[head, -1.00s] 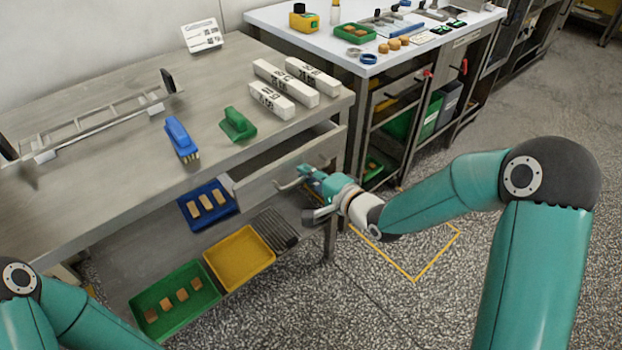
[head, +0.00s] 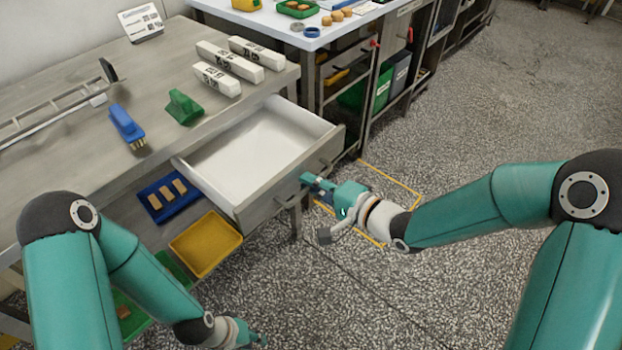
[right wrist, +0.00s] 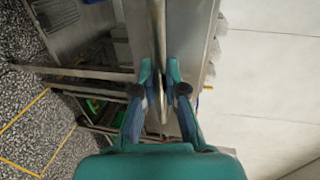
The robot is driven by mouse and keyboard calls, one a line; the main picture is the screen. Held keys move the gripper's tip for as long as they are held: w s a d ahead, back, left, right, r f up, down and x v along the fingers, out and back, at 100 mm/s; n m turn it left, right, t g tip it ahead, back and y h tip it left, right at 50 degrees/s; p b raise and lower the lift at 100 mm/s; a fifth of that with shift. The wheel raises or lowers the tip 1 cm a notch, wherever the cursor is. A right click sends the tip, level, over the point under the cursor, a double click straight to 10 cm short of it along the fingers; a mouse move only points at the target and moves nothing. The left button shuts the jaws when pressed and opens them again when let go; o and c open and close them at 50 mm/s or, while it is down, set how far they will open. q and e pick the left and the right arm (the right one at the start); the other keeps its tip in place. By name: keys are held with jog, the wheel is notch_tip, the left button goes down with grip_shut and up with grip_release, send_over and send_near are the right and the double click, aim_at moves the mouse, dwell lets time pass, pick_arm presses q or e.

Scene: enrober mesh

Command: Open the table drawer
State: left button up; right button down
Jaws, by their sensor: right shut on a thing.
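The table drawer (head: 262,142) is pulled well out of the grey metal table (head: 62,180), and its white inside looks empty. Its front carries a bar handle (head: 288,201). My right gripper (head: 309,182) is shut on this handle in front of the drawer. In the right wrist view the fingers (right wrist: 159,82) close on both sides of the handle bar (right wrist: 157,30). My left gripper (head: 258,341) is low in the head view, in front of the table and apart from the drawer. Its fingers are too small and cut off to read.
White labelled blocks (head: 229,62), a green brush (head: 184,107) and a blue brush (head: 127,125) stand on the table top. A blue tray (head: 155,206) and a yellow tray (head: 206,246) sit on the lower shelf. Speckled floor right of the drawer is clear.

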jog(key=shift+d+f, duration=0.15)
jog(key=shift+f, duration=0.05)
jog(key=c, duration=1.2)
grip_release()
jog(key=shift+r, duration=0.1)
jog(key=v, duration=1.2)
